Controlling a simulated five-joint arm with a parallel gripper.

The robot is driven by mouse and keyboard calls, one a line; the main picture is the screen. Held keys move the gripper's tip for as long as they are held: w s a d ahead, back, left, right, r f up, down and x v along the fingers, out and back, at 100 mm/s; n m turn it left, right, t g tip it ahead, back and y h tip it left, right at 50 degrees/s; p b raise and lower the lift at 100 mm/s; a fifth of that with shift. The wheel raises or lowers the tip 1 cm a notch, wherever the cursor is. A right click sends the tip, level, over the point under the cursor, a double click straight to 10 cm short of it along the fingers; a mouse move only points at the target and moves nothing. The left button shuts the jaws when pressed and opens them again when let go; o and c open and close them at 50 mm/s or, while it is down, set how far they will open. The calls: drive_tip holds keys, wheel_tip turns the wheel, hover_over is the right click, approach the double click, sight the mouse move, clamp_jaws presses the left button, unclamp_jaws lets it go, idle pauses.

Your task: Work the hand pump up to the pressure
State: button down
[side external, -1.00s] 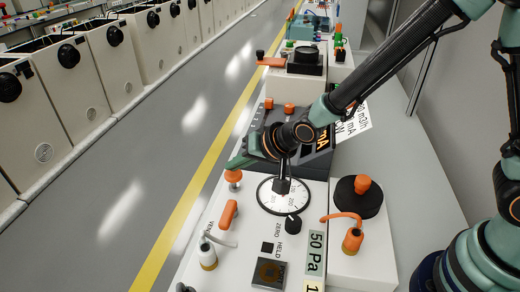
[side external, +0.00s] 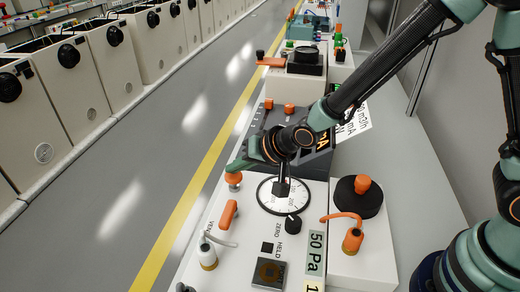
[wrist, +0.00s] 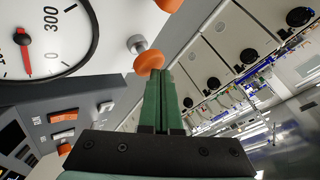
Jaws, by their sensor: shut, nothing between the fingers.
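The orange pump knob (side external: 233,179) stands on a short metal stem on the white panel. In the wrist view the orange knob (wrist: 148,61) is at the fingertips. My gripper (side external: 237,166) is shut with nothing between its green fingers; its tips are over the knob and appear to touch it. The round white gauge (side external: 285,197) is partly behind my wrist part. In the wrist view the gauge (wrist: 40,42) shows a red needle, the marks 0 and 300, and part of its face cut off. A 50 Pa label (side external: 315,254) is on the panel.
An orange lever (side external: 228,213), a black ZERO knob (side external: 293,224) and a capped white fitting (side external: 207,256) share the panel. An orange hose fitting (side external: 352,240) and a black disc (side external: 358,198) stand right. A dark instrument lies behind my gripper. The aisle floor left is clear.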

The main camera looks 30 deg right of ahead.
sight(238, 177)
drive_tip(key=shift+f, duration=0.7)
idle(0.7)
drive_tip(key=shift+r, duration=1.5)
drive_tip(key=shift+r, duration=0.15)
drive_tip(key=shift+r, duration=2.35)
